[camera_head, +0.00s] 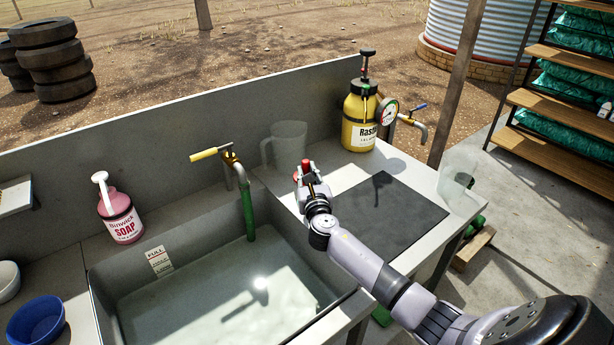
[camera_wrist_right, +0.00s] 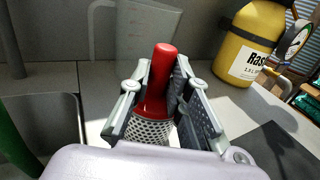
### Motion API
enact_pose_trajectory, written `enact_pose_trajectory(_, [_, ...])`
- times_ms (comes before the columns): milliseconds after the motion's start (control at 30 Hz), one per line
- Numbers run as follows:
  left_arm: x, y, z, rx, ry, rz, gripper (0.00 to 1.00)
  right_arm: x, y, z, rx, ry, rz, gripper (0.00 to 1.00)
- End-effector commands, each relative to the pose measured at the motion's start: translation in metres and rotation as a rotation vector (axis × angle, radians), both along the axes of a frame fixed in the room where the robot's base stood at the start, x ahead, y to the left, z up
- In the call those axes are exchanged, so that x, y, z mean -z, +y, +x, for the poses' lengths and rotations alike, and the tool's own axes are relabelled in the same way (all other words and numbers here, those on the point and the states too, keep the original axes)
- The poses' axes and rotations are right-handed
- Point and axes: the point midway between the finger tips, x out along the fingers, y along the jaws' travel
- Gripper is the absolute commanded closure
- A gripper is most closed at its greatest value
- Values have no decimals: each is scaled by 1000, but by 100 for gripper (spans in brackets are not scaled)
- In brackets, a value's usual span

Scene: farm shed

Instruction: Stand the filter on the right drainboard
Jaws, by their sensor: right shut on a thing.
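The filter (camera_wrist_right: 161,82) has a red handle-like top and a perforated metal mesh body below it. My right gripper (camera_wrist_right: 164,90) is shut around it, and the filter is roughly upright between the fingers. In the head view the red top (camera_head: 305,167) shows at the tip of my right gripper (camera_head: 309,178), over the sink-side left part of the right drainboard (camera_head: 345,178). The filter's lower end is hidden, so I cannot tell whether it touches the board. My left gripper is out of view.
A clear jug (camera_head: 288,143) stands behind the gripper. A yellow sprayer (camera_head: 359,118) stands at the back right, beside a gauge and tap (camera_head: 389,112). A dark mat (camera_head: 392,222) covers the front of the drainboard. The water-filled sink (camera_head: 215,295) lies left, with a green-hosed tap (camera_head: 246,205).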

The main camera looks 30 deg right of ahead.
Motion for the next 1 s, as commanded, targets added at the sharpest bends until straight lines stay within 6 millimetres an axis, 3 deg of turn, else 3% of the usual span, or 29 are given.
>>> enact_pose_trajectory(367, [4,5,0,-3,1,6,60,4,0,0,1,-1,0,100])
enact_pose_trajectory(400, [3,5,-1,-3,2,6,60,3,0,0,1,-1,0,80])
enact_pose_trajectory(667, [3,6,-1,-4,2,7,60,3,0,0,1,-1,0,62])
enact_pose_trajectory(1000, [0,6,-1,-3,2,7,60,-1,0,0,1,-1,1,62])
